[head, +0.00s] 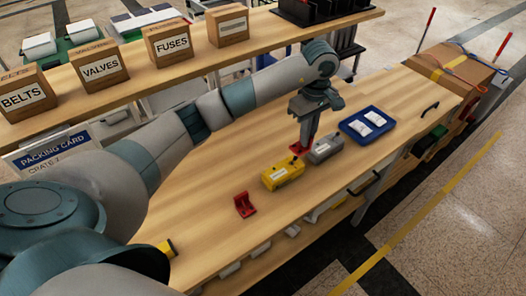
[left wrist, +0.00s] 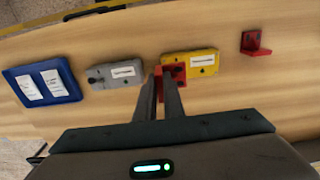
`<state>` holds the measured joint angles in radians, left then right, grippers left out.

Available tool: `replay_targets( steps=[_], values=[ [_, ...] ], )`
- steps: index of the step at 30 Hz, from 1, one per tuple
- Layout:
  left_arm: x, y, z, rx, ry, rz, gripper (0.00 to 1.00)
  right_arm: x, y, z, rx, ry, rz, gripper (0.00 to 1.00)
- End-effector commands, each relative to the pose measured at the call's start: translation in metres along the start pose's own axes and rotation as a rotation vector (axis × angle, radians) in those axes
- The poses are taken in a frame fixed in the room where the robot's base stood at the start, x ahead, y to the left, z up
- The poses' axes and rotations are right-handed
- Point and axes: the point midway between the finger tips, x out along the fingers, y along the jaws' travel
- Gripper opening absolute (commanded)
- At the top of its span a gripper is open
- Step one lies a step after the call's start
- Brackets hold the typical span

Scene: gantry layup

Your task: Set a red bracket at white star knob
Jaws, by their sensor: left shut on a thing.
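My left gripper (head: 306,128) is shut on a red bracket (head: 300,148), held at its fingertips over the bench. In the left wrist view the held red bracket (left wrist: 178,70) overlaps the near end of a yellow box (left wrist: 205,62); I cannot tell whether they touch. The yellow box (head: 283,176) has a white label and a dark knob. A grey box (head: 325,149) with a label lies beside it. A second red bracket (head: 245,205) stands free on the bench; it also shows in the left wrist view (left wrist: 254,43). I cannot make out a white star knob. My right gripper is not in view.
A blue tray (head: 368,113) with two white cards lies past the grey box. A raised shelf (head: 130,75) with labelled cartons runs along the back. A large carton (head: 455,68) stands at the far end. The bench (head: 205,225) is bare around the loose bracket.

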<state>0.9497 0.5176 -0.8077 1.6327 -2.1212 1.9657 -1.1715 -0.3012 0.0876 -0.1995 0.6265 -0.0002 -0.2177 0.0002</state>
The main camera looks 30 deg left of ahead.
Motion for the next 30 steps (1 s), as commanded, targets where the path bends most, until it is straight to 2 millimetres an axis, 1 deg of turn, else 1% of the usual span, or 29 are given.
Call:
replay_targets(
  steps=[5, 15, 18, 21, 24, 30],
  values=[
    [0.011, -0.011, -0.021, -0.005, -0.001, -0.004, 0.00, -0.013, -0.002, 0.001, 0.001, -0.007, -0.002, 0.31],
    [0.048, -0.038, -0.078, -0.005, -0.001, -0.004, 0.00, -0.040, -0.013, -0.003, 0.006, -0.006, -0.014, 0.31],
    [0.057, -0.043, -0.090, -0.004, -0.001, -0.001, 0.00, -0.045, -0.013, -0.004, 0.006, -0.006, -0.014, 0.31],
    [0.063, -0.047, -0.097, -0.003, 0.000, -0.002, 0.00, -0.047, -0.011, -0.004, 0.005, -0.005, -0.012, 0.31],
    [0.066, -0.048, -0.101, 0.000, 0.001, 0.001, 0.00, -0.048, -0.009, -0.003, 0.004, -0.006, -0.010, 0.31],
    [0.066, -0.048, -0.101, 0.000, 0.001, 0.001, 0.00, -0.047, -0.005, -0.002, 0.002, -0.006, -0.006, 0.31]
  ],
)
